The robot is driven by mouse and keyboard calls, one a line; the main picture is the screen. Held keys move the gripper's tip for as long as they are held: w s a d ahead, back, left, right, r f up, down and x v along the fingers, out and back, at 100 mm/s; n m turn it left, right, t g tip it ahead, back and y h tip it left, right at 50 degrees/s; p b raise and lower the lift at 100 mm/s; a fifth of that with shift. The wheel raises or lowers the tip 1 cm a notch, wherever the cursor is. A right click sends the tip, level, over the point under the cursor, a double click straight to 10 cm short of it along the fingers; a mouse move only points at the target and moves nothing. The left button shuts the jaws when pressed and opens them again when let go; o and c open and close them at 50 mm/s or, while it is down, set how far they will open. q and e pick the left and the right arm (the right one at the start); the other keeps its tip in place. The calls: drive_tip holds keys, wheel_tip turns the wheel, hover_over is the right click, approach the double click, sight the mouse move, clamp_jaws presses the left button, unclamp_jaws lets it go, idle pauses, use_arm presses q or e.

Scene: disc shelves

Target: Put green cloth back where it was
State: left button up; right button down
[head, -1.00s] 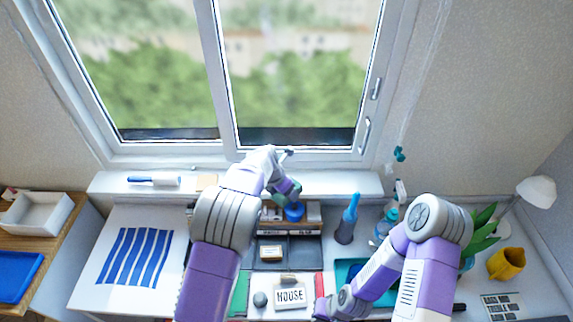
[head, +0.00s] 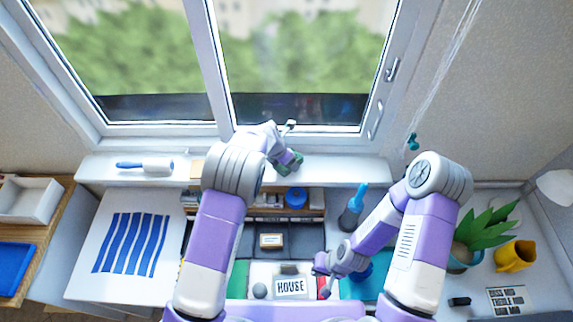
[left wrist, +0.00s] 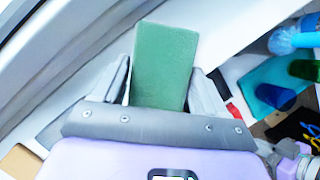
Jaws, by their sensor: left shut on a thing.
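The green cloth (left wrist: 163,66) is a flat green rectangle in the left wrist view. My left gripper (left wrist: 165,85) is shut on it, with a grey finger at each side, and the cloth sticks out beyond the fingertips. In the head view the cloth (head: 294,162) shows as a small dark green patch at my left gripper (head: 288,158), over the white windowsill (head: 340,170). I cannot tell whether it touches the sill. My right gripper (head: 322,266) is low over the desk near the HOUSE sign; its fingers are too small to read.
A lint roller (head: 145,166) lies on the sill at left. A shelf rack with a blue round thing (head: 296,197) stands below the sill. The sill's right part is clear.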

use_arm(q)
drive_tip(key=shift+f, duration=1.4)
drive_tip(key=shift+f, duration=0.1)
drive_tip(key=o, duration=0.9)
drive_tip(key=shift+o, duration=0.2)
drive_tip(key=shift+r, duration=0.2)
drive_tip(key=v, duration=1.2)
drive_tip(key=shift+f, duration=0.1)
